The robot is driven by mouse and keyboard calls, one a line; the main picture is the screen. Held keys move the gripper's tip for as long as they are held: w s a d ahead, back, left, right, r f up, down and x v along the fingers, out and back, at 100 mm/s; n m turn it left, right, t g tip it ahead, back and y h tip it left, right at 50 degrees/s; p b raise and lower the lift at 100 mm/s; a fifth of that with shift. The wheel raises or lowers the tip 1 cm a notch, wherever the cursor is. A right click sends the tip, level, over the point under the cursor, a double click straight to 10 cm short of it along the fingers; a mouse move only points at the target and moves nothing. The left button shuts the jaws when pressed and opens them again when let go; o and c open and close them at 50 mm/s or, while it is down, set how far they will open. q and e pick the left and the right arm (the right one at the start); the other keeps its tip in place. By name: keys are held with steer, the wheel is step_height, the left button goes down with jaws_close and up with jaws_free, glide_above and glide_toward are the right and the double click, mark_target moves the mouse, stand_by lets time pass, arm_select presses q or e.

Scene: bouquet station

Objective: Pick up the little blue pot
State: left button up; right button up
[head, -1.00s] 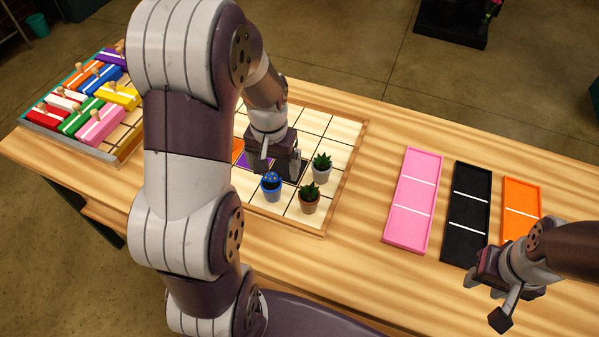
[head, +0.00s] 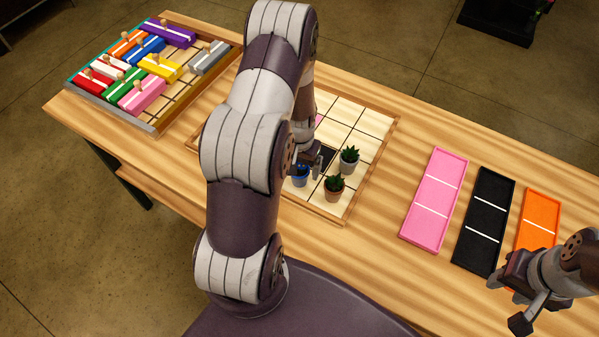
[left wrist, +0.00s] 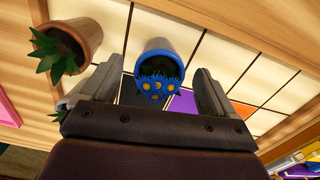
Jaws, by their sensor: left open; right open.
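The little blue pot (head: 299,180), with a dark blue plant carrying yellow dots, stands on the gridded board (head: 368,135). My left gripper (head: 312,160) is low over the board beside the pot, partly hidden by my arm. In the left wrist view the blue pot (left wrist: 158,68) shows between the two open fingers of the left gripper (left wrist: 165,88), near their tips; I cannot tell whether they touch it. My right gripper (head: 515,300) is open and empty over the table at the lower right.
A brown pot (head: 334,188) and a grey pot (head: 349,160) with green succulents stand close to the right of the blue pot. Pink (head: 434,200), black (head: 484,220) and orange (head: 539,218) trays lie at right. A rack of coloured blocks (head: 158,124) stands at far left.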

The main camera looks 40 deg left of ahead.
arm_select(q)
steer(key=c, duration=1.3)
steer(key=shift+r, duration=0.1)
steer(key=shift+c, duration=0.6)
